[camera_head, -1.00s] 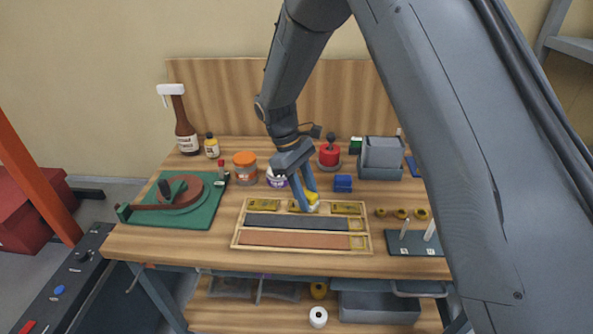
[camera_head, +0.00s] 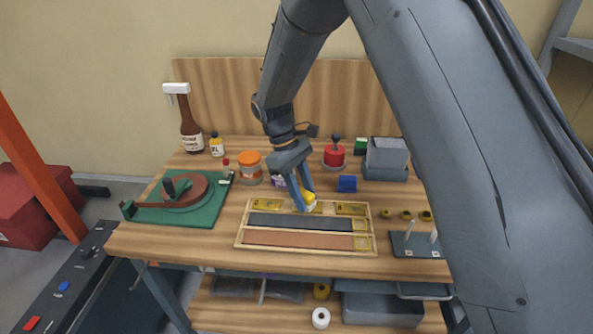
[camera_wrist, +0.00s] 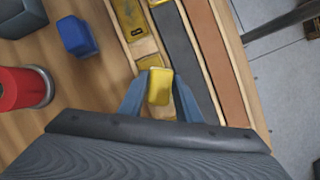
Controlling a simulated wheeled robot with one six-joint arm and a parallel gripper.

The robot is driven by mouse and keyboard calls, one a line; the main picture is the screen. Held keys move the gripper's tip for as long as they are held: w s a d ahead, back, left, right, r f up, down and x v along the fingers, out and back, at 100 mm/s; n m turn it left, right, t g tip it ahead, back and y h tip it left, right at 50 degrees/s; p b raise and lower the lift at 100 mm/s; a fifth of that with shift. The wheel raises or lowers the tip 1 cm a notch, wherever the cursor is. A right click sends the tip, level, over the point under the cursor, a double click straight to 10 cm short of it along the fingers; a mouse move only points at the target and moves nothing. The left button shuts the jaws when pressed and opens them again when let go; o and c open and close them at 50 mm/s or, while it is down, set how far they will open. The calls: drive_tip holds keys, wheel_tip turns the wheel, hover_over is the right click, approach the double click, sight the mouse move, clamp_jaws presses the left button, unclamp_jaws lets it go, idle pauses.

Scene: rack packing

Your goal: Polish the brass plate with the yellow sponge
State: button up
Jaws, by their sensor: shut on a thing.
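My gripper (camera_head: 306,202) is shut on the yellow sponge (camera_head: 309,197), which also shows between the two fingers in the wrist view (camera_wrist: 160,88). The sponge is low over the back row of a wooden tray, at its middle. Brass plates lie in this row: one at the left (camera_head: 266,205) and one at the right (camera_head: 351,209). The middle of the row is largely hidden by my fingers and the sponge. A brass plate (camera_wrist: 130,18) shows ahead of the sponge in the wrist view. I cannot tell whether the sponge touches brass beneath it.
The wooden tray (camera_head: 240,238) also holds a dark strip (camera_head: 295,222) and a reddish-brown strip (camera_head: 295,239). A blue block (camera_head: 347,184) and a red can (camera_head: 334,157) stand behind it.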

drive_tip(key=shift+a, duration=0.85)
wheel_tip(320, 180, up, 4)
drive_tip(key=shift+d+f+p, duration=0.1)
drive_tip(key=shift+f+p, duration=0.15)
drive_tip(key=shift+p, duration=0.6)
drive_tip(key=shift+r+p, duration=1.45)
drive_tip(key=shift+r, duration=0.9)
